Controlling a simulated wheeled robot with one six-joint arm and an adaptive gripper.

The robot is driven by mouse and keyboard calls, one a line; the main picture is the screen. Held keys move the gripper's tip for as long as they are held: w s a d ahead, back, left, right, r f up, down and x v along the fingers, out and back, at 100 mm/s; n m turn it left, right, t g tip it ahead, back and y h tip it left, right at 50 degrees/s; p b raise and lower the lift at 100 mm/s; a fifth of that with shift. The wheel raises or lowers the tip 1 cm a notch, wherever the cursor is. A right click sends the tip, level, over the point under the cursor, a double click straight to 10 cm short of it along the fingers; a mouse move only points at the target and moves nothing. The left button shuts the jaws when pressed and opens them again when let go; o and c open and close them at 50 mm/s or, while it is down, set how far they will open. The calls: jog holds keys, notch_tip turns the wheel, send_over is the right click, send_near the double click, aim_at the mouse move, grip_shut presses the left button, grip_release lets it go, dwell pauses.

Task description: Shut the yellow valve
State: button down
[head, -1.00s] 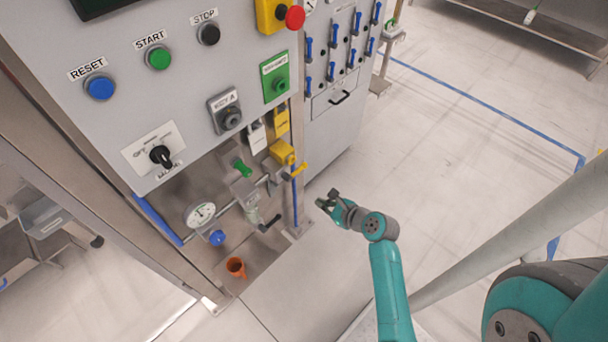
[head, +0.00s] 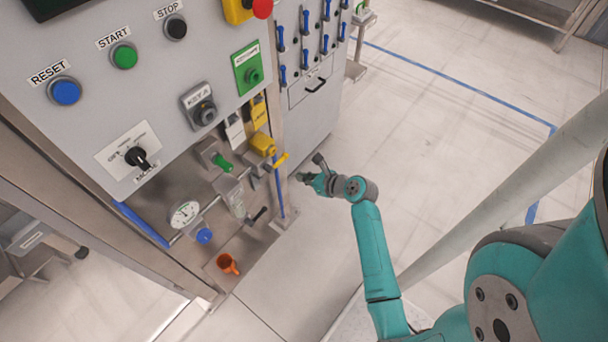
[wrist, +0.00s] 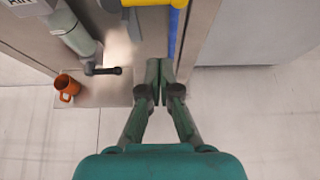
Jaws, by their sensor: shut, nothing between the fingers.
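The yellow valve has a yellow body (head: 262,144) and a yellow lever handle (head: 281,161) pointing out to the right of the panel's lower opening. My gripper (head: 302,177) is just right of and below the handle in the head view, apart from it. In the wrist view my gripper (wrist: 160,76) has its two fingers together with nothing between them. A yellow part of the valve (wrist: 144,3) shows at the top edge of the wrist view, beyond the fingertips; the rest of it is cut off.
A blue pipe (head: 279,193) and steel post stand beside the valve. A black-handled valve (head: 259,215), green handle (head: 222,163), gauge (head: 185,214) and orange mug (head: 227,263) are to the left. A cabinet with blue levers (head: 305,62) stands behind. Floor on the right is clear.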

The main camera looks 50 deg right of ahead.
aim_at(277, 162)
jog(key=w, duration=0.6)
jog(key=shift+w+r, duration=0.25)
jog(key=shift+w, duration=0.15)
